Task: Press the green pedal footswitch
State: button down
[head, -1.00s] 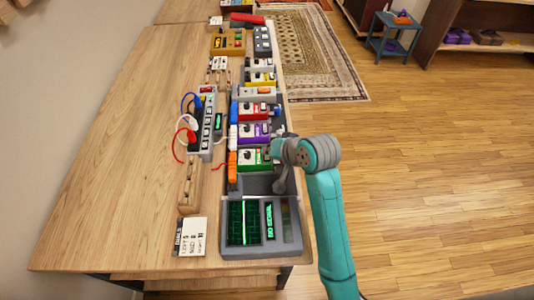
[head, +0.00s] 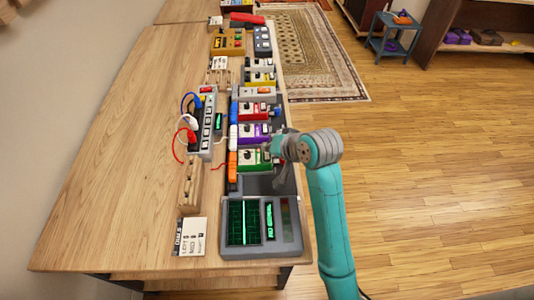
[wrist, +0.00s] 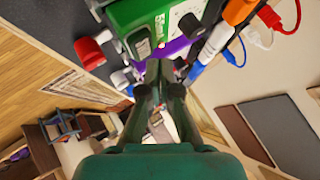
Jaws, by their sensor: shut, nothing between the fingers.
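The green pedal (head: 249,160) is the nearest of a row of coloured pedals on a dark board along the table's right side. In the wrist view the green pedal (wrist: 135,22) fills the top, with a white label, knobs and a metal footswitch near its lower edge.
The purple pedal (head: 254,133) and the red pedal (head: 253,111) stand just beyond. Orange and blue plugs line the board's left side. A grey screen unit (head: 286,228) stands at the near end. A power strip (head: 207,125) with cables lies left.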

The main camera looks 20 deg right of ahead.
aim_at(269, 156)
jog(key=shift+r, duration=2.55)
